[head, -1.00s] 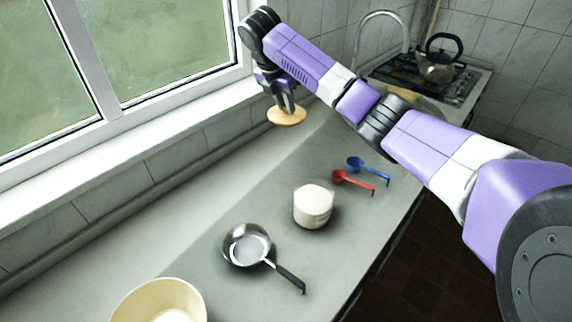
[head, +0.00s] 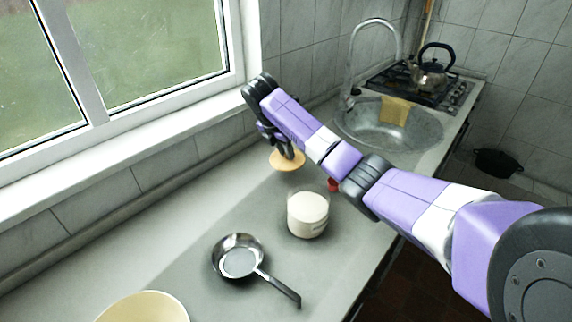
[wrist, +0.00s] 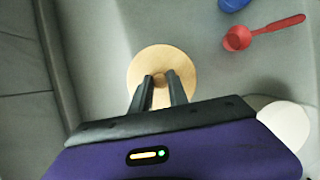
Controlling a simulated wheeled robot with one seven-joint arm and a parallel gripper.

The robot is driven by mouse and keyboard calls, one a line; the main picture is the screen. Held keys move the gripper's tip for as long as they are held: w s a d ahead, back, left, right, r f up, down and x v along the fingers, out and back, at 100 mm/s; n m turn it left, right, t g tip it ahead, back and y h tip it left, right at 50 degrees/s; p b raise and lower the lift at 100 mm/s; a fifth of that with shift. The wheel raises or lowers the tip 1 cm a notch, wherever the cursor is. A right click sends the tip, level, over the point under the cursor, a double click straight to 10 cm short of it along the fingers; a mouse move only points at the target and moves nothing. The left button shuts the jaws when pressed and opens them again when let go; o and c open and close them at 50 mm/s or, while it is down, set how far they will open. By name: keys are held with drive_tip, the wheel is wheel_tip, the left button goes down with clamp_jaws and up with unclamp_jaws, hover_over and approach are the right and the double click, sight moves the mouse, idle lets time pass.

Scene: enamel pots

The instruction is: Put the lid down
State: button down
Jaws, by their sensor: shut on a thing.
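The lid (head: 287,162) is a round, light wooden disc with a knob. My gripper (head: 287,150) is shut on its knob from above, near the wall side of the counter. In the wrist view the lid (wrist: 162,62) lies between my fingertips (wrist: 161,84). I cannot tell whether the lid touches the counter or hangs just above it. An open jar (head: 307,215) with pale contents stands upright nearer the camera, to the right of the lid. The jar's top also shows partly in the wrist view (wrist: 288,124).
A frying pan (head: 238,257) and a cream bowl (head: 145,308) stand on the near counter. A red scoop (wrist: 238,38) and a blue scoop (wrist: 234,4) lie beyond the jar. The sink (head: 385,130) is at the back. The counter (head: 190,215) left of the pan is clear.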

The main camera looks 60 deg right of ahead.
sight(284, 160)
drive_tip(key=shift+f, duration=2.5)
drive_tip(key=shift+f, duration=0.1)
drive_tip(key=c, duration=1.3)
unclamp_jaws()
drive_tip(key=shift+f, duration=0.1)
drive_tip(key=p+v, duration=0.1)
drive_tip(key=v, duration=1)
drive_tip(key=shift+d, duration=0.1)
drive_tip(key=shift+p+v, duration=0.75)
